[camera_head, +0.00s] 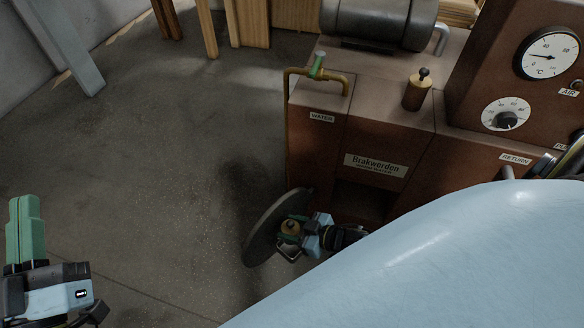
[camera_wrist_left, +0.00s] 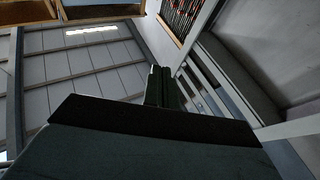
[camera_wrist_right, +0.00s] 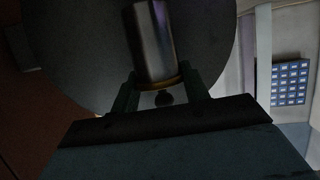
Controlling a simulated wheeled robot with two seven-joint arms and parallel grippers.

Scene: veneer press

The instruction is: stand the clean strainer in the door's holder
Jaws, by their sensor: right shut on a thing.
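My right gripper (camera_head: 292,230) is shut on the strainer (camera_head: 290,226) by its brass cap end. In the right wrist view the strainer (camera_wrist_right: 152,42) is a grey metal cylinder with a brass rim and dark knob between the fingers (camera_wrist_right: 160,98). It overlaps the dark round door (camera_head: 262,236), which also fills the back of that view (camera_wrist_right: 75,45). A pale wire loop (camera_head: 288,254) shows under the gripper; I cannot tell if it is the holder or whether the strainer touches it. My left gripper (camera_head: 25,222) has its green fingers together, empty, over the floor.
The brown machine (camera_head: 390,142) stands right of the door, with a brass water pipe and green-handled tap (camera_head: 317,65). A brass piece with a black knob (camera_head: 417,92) stands on its ledge. A large pale blue surface (camera_head: 440,265) covers the lower right. The floor at left is clear.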

